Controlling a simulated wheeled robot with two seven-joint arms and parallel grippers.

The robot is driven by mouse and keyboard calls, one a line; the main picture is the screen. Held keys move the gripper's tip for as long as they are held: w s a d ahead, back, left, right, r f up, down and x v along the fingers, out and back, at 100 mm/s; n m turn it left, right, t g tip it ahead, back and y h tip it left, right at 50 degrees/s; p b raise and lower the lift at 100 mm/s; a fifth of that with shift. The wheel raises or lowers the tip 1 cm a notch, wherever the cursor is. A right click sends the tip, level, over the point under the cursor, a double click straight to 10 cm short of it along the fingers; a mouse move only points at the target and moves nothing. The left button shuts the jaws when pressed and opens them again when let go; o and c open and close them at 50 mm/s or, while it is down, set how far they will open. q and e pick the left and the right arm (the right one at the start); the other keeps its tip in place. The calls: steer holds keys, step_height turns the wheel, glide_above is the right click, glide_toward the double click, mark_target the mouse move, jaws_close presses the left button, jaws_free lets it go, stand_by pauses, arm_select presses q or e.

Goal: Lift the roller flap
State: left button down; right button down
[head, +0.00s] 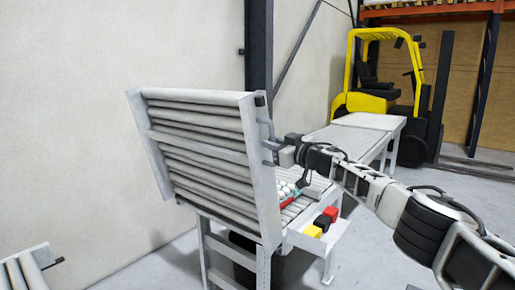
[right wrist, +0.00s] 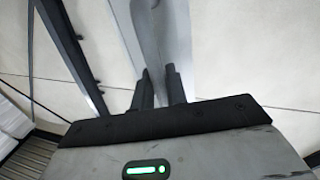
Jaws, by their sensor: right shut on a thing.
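The roller flap (head: 205,140) is a light grey frame with several rollers. In the head view it stands steeply raised, tilted up above its conveyor stand. A handle (head: 269,128) sticks out from its right side. My right gripper (head: 278,149) is at this handle, and its arm reaches in from the right. In the right wrist view my right gripper (right wrist: 157,88) has its two dark fingers closed around a grey bar (right wrist: 150,45), which appears to be the handle. My left gripper is not in view.
Behind the flap, a conveyor holds white eggs (head: 286,190) and a red and teal item. Red, black and yellow blocks (head: 322,222) sit on a side shelf. Another roller section (head: 25,272) is at lower left. A yellow forklift (head: 375,95) stands at the back. A dark post (head: 259,50) rises behind.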

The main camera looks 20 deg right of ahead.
steer(key=shift+w+f, duration=0.1)
steer(key=shift+f, duration=0.05)
steer(key=shift+a, duration=0.1)
steer(key=shift+f, duration=0.1)
steer(key=c, duration=1.5)
jaws_free()
steer(key=v, duration=0.5)
steer(key=b+v, duration=0.1)
steer(key=v, duration=1)
steer(key=shift+d, duration=0.4)
